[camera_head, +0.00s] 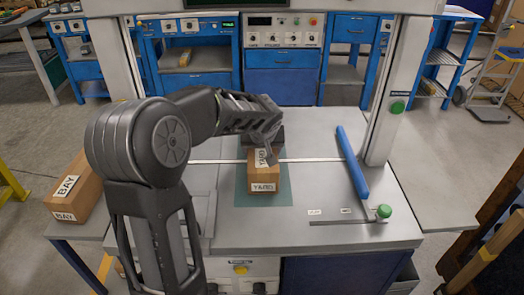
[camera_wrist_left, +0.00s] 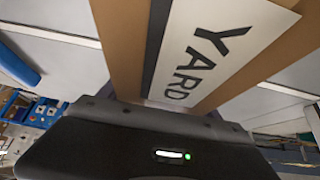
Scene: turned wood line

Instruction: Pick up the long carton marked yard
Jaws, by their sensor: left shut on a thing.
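The long carton marked YARD (camera_head: 263,178) is brown cardboard with white labels. It lies lengthwise on a grey-green mat (camera_head: 284,196) on the machine table. My left gripper (camera_head: 264,146) reaches over the far part of the carton and is shut on it. In the left wrist view the carton (camera_wrist_left: 133,45) fills the upper middle, its YARD label large and close. The fingers are mostly hidden there. In the head view the arm hides part of the carton's far end. My right gripper is not in view.
A second carton marked BAY (camera_head: 78,190) lies on a side surface at the left. A blue bar (camera_head: 352,163) lies right of the mat, near a green knob (camera_head: 384,211). Machine posts flank the table. Blue workbenches (camera_head: 283,85) stand behind. The table's right front is mostly clear.

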